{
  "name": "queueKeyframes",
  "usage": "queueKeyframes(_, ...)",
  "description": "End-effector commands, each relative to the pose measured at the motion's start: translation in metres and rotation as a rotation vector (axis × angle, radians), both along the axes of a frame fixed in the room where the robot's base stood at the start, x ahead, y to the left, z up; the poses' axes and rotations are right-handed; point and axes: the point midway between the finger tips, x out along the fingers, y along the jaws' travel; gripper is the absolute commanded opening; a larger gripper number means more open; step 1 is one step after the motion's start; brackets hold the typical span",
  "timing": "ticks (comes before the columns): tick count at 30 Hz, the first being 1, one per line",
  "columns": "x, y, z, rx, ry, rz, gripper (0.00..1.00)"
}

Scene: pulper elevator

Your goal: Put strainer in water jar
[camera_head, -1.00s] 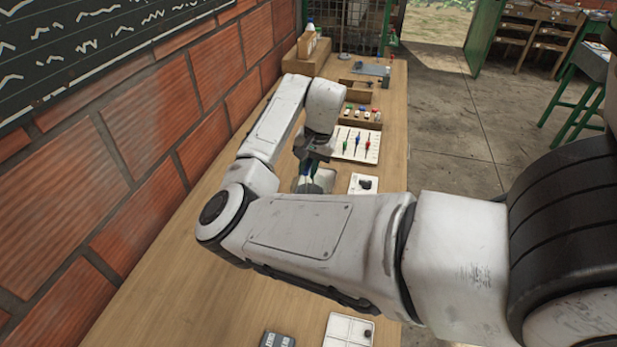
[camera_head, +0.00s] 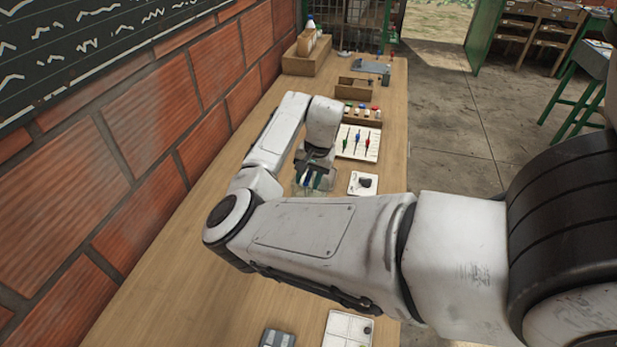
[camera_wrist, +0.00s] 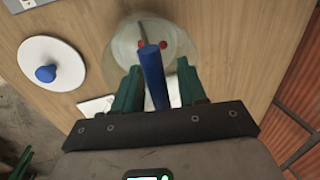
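The strainer's blue handle (camera_wrist: 153,75) stands up between my gripper's green fingers (camera_wrist: 158,82) in the wrist view. A thin rod and two small red balls show beyond its end. The clear, round water jar (camera_wrist: 122,48) lies around and below them, and the strainer's lower end appears to be inside it. My gripper is open: the fingers are apart, with a gap visible beside the handle. In the head view, my gripper (camera_head: 314,177) is over the jar (camera_head: 298,188), and the blue handle (camera_head: 305,179) shows there. The strainer's lower end is hard to make out.
A white disc with a blue knob (camera_wrist: 47,72) lies beside the jar in the wrist view. In the head view, a white tray (camera_head: 363,183) and a board with coloured pieces (camera_head: 358,143) are nearby. The brick wall (camera_head: 150,170) borders the bench's left.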

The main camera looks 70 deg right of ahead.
Motion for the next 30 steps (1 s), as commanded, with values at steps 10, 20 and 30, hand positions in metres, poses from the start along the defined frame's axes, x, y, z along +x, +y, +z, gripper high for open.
queueKeyframes(10,0.001,0.0,0.004,0.0,-0.001,-0.001,0.46)
queueKeyframes(20,-0.011,-0.002,0.054,-0.004,-0.001,-0.003,0.46)
queueKeyframes(30,-0.021,-0.003,0.11,-0.002,-0.002,0.0,0.46)
